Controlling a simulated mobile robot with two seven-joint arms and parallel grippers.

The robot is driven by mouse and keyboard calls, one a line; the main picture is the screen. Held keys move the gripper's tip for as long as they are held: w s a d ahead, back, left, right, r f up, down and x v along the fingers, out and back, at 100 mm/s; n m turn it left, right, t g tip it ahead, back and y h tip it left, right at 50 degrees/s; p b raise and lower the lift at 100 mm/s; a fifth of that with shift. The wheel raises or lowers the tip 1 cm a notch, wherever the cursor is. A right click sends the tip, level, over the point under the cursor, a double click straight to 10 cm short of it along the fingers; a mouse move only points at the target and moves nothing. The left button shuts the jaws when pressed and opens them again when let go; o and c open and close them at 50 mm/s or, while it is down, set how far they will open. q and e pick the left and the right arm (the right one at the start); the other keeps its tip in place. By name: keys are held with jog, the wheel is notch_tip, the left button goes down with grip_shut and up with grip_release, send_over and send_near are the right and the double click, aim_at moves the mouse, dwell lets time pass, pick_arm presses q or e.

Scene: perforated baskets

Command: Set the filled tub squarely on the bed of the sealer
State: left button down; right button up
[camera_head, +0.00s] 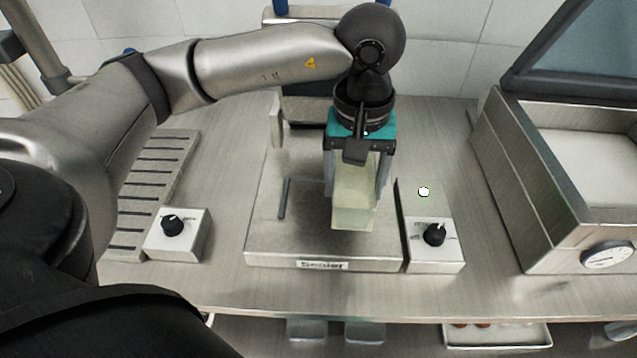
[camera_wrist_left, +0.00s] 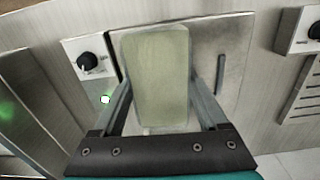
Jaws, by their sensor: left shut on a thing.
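The pale yellow-green tub (camera_head: 354,208) is between the fingers of my left gripper (camera_head: 356,188), which comes down from above and is shut on its sides. The tub is over the right part of the flat metal bed of the sealer (camera_head: 265,232). I cannot tell whether its base touches the bed. In the left wrist view the tub (camera_wrist_left: 155,80) shows its pale top between the two fingers, with the sealer bed (camera_wrist_left: 235,45) beside it. My right gripper is not in view.
A short dark guide bar (camera_head: 285,198) stands on the bed left of the tub. A control box with a black knob (camera_head: 434,236) sits right of the sealer, another (camera_head: 172,226) sits left. A slatted grey rack (camera_head: 150,190) and a large metal machine (camera_head: 560,180) flank them.

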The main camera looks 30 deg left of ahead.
aim_at(345, 166)
pick_arm(q)
jog(key=a+n, duration=0.1)
jog(key=n, duration=0.1)
jog(key=w+n+p, duration=0.1)
jog(key=n, duration=0.1)
jog(key=a+n, duration=0.1)
jog(key=n, duration=0.1)
jog(key=shift+w+a+r, duration=0.3)
jog(key=shift+a+r, duration=0.05)
jog(key=n, duration=0.2)
jog(key=w+a+n+p, duration=0.1)
jog(key=n, duration=0.1)
jog(key=shift+r, duration=0.15)
jog(key=a+f+n, duration=0.1)
jog(key=f+n, duration=0.1)
jog(key=n, duration=0.1)
jog(key=w+a+f+n+p, duration=0.1)
jog(key=f+n, duration=0.1)
jog(key=a+f+n, duration=0.1)
jog(key=f+n, duration=0.1)
jog(key=n, duration=0.1)
jog(key=shift+w+a+f+n, duration=0.2)
jog(key=shift+a+n, duration=0.1)
jog(key=shift+a, duration=0.1)
jog(key=shift+f, duration=1.75)
jog(key=shift+f, duration=0.1)
